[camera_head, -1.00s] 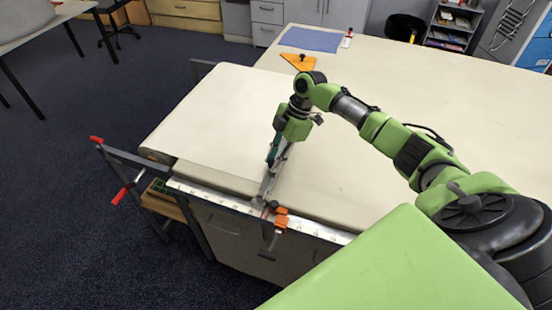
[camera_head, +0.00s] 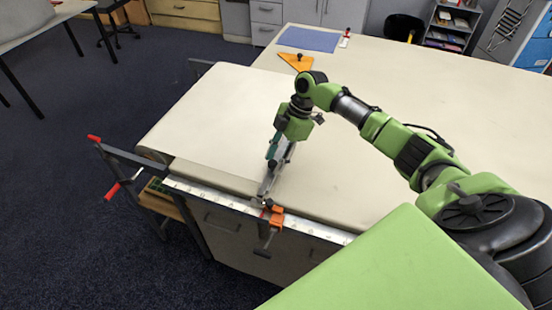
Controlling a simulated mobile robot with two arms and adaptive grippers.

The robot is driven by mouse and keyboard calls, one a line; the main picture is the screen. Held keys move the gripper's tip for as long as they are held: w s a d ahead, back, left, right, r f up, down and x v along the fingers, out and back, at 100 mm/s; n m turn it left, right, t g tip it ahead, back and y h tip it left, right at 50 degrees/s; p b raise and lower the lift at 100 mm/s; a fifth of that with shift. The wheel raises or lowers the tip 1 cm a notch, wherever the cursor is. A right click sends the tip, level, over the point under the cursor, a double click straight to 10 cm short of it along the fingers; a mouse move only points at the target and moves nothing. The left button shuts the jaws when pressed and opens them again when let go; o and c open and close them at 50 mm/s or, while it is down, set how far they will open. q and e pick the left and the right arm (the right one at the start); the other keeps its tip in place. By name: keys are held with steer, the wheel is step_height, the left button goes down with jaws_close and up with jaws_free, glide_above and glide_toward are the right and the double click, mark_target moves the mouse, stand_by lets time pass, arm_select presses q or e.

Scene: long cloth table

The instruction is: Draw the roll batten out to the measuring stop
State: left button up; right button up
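The roll batten (camera_head: 267,186) looks like a narrow grey bar. It lies across the cloth table (camera_head: 400,75), its near end at the front edge. My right gripper (camera_head: 276,155) comes down on the batten's far part and appears shut on it; its fingertips are partly hidden. The measuring stop (camera_head: 276,216) looks like an orange and dark clamp on the white ruler (camera_head: 220,195) along the front edge. The batten's near end is close to the stop's left side; I cannot tell if they touch. My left gripper is out of view.
A dark rack with red handles (camera_head: 94,138) stands at the table's left end. An orange triangle (camera_head: 295,61) and a blue sheet (camera_head: 309,39) lie towards the back. The table top right of the batten is clear.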

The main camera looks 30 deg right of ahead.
steer(key=v, duration=1.2)
steer(key=shift+s, duration=0.1)
